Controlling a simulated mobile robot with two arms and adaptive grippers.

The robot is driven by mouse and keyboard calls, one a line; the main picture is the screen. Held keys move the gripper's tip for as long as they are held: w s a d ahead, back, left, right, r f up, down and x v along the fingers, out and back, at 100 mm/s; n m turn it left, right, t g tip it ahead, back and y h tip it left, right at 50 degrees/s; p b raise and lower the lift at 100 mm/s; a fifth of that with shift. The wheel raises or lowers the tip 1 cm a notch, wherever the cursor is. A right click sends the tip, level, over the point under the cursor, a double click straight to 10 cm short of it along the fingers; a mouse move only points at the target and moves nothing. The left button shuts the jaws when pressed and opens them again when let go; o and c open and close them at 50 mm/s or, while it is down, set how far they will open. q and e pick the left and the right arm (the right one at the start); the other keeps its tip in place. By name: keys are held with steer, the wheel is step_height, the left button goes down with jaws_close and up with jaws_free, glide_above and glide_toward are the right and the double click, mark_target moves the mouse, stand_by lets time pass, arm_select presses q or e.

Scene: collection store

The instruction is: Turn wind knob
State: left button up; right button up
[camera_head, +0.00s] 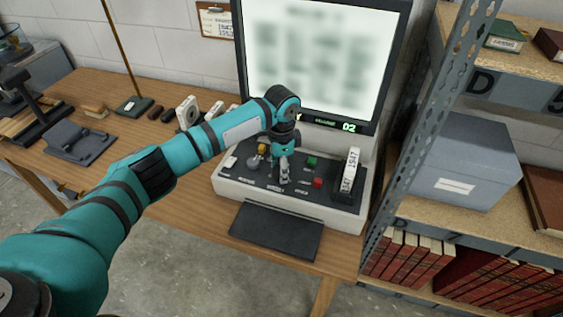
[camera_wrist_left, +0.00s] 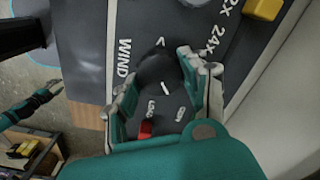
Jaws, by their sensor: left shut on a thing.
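The wind knob (camera_wrist_left: 160,68) is a dark round knob with a white pointer line, beside the "WIND" label on the console (camera_head: 225,188). My left gripper (camera_head: 283,180) comes down onto the console panel from above. In the left wrist view its two fingers (camera_wrist_left: 157,78) stand on either side of the knob, shut on it. In the head view the gripper hides the knob. A teal arm end (camera_wrist_left: 38,100), likely my right one, shows small at the left of the wrist view; its jaws are too small to read.
A red button (camera_head: 318,183), a green button (camera_head: 312,161) and a labelled white reel (camera_head: 350,170) are right of the gripper. A lit screen (camera_head: 320,55) stands behind. A metal shelf post (camera_head: 425,140) rises at the right. Several small objects lie on the wooden table (camera_head: 185,195) at the left.

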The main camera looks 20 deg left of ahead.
arm_select(q)
steer(key=n+p, duration=0.3)
steer(key=p, duration=0.1)
steer(key=n+p, duration=0.2)
steer(key=p, duration=0.1)
steer(key=shift+r+n, duration=0.3)
steer(key=n+p, duration=0.2)
steer(key=shift+w+f+n, duration=0.1)
steer(key=shift+n, duration=0.3)
steer(key=shift+a+f+n+p, duration=0.1)
steer(key=shift+n+p, duration=0.65)
steer(key=shift+n, duration=0.05)
steer(key=o, duration=1.2)
steer(key=shift+c, duration=0.2)
step_height(320, 180, up, 12)
steer(key=shift+f, duration=0.1)
